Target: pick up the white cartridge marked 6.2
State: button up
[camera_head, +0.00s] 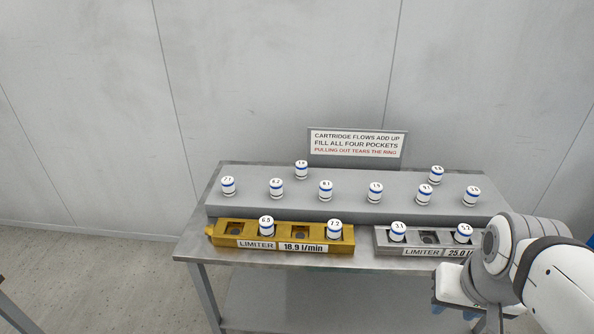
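The white cartridge that appears to be marked 6.2 (276,189) stands upright on the raised grey shelf of the table, second from the left in the front row. It has a blue band, and its small label is hard to read. My gripper (456,309) is at the lower right, in front of the table's edge, well away from that cartridge. My arm partly hides it, and I cannot tell whether its fingers are apart. Nothing is seen in it.
Several similar cartridges stand on the shelf (350,206). A gold limiter block (345,246) and a grey limiter block (383,244) sit in front, each with cartridges in some pockets. A sign (357,143) stands behind. Open space lies above the table.

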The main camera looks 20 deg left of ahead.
aim_at(276, 191)
jog(key=u, duration=0.35)
jog(key=k, duration=1.1)
jog(key=u, duration=0.85)
jog(key=i, duration=2.5)
jog(key=z, duration=0.8)
